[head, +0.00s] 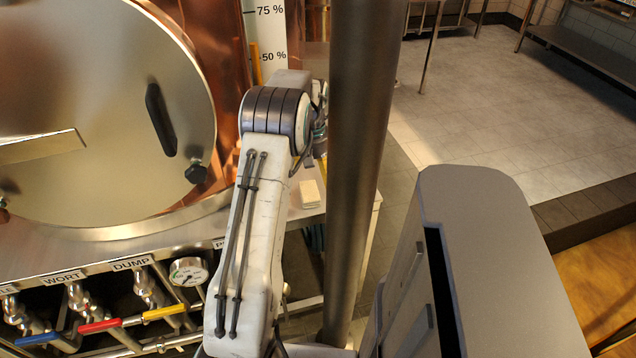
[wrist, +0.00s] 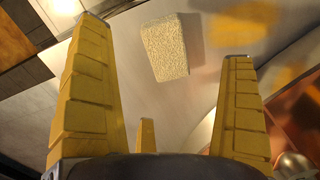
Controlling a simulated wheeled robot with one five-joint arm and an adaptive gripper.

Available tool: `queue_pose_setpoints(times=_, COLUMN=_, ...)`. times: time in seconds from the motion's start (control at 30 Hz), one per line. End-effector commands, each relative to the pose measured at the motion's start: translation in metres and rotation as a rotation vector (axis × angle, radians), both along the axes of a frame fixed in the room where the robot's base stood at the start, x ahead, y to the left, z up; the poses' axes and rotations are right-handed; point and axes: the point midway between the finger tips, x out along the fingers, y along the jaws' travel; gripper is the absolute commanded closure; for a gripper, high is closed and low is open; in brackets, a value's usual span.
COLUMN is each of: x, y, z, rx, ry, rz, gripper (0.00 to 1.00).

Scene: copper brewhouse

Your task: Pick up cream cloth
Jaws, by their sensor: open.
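The cream cloth (head: 310,194) is a small, pale folded block on a steel ledge, just right of my arm in the head view. In the wrist view the cream cloth (wrist: 165,48) shows a rough, looped surface and lies ahead of the fingers, near the top middle. My gripper (wrist: 164,42) has its yellow fingers spread wide, with nothing between them. The cloth appears beyond the fingertips, apart from them. In the head view my gripper is mostly hidden behind my arm.
The steel ledge (head: 296,212) runs beside the copper vessel (head: 213,55) with its round steel door (head: 90,110). Valves with blue, red and yellow handles (head: 100,326) and a gauge (head: 188,271) sit below. A thick vertical post (head: 356,150) stands right of the cloth. Tiled floor lies open beyond.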

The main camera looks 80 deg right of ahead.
Motion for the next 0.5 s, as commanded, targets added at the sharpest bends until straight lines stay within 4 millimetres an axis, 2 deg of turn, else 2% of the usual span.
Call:
queue_pose_setpoints(times=0.37, x=0.001, y=0.001, z=-0.025, rx=0.003, ry=0.0, rz=0.001, gripper=0.01)
queue_pose_setpoints(times=0.5, x=0.002, y=0.002, z=-0.041, rx=0.004, ry=0.0, rz=0.001, gripper=0.01)
